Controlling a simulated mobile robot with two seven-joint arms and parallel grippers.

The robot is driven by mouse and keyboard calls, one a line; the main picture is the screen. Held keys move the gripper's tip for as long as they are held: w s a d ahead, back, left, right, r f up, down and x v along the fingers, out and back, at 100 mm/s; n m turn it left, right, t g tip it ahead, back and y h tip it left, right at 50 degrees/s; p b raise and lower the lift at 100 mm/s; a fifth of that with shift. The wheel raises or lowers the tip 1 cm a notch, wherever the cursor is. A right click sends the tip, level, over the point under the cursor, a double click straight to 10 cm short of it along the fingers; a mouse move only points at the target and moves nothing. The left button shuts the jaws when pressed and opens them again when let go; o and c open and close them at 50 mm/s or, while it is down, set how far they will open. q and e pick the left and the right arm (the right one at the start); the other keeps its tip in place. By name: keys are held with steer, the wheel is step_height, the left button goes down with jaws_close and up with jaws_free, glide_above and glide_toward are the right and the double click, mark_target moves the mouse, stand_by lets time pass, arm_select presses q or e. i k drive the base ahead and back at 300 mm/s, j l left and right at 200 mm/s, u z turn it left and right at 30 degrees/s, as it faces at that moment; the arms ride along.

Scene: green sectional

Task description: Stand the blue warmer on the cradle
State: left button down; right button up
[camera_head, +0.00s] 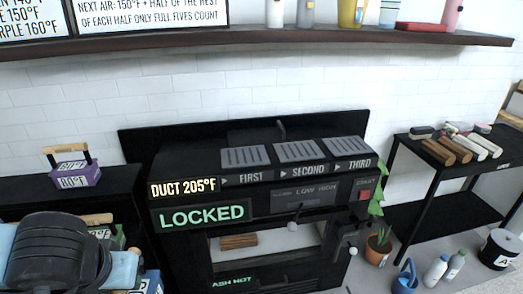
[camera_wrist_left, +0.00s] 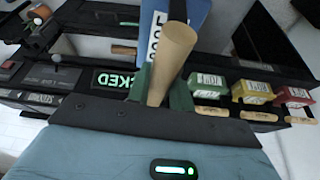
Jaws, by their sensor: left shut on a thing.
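The blue warmer (camera_wrist_left: 195,18) is a blue block with a white label and a round wooden handle (camera_wrist_left: 172,58), seen in the left wrist view. My left gripper (camera_wrist_left: 160,85) has green fingers on either side of this handle and is shut on it. In the head view my left forearm at the lower left hides most of the gripper. A blue labelled piece (camera_head: 153,283) shows beside it at the bottom edge, seemingly the same warmer. I cannot tell which thing is the cradle. My right gripper is not in view.
A black machine (camera_head: 185,165) reads "LOCKED" and "DUCT 205°F", with three grilles on top. A purple warmer (camera_head: 75,175) stands on the left black unit. Green (camera_wrist_left: 210,97), yellow (camera_wrist_left: 252,91) and red (camera_wrist_left: 292,95) warmers sit in a row. A side table (camera_head: 425,165) holds wood pieces.

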mark_target(299, 149)
steer(key=z, duration=1.45)
steer(key=i+j, duration=0.1)
steer(key=j, duration=0.3)
steer(key=i+j, duration=0.15)
steer(key=j, duration=0.25)
steer(key=i+j, duration=0.1)
steer(key=j, duration=0.35)
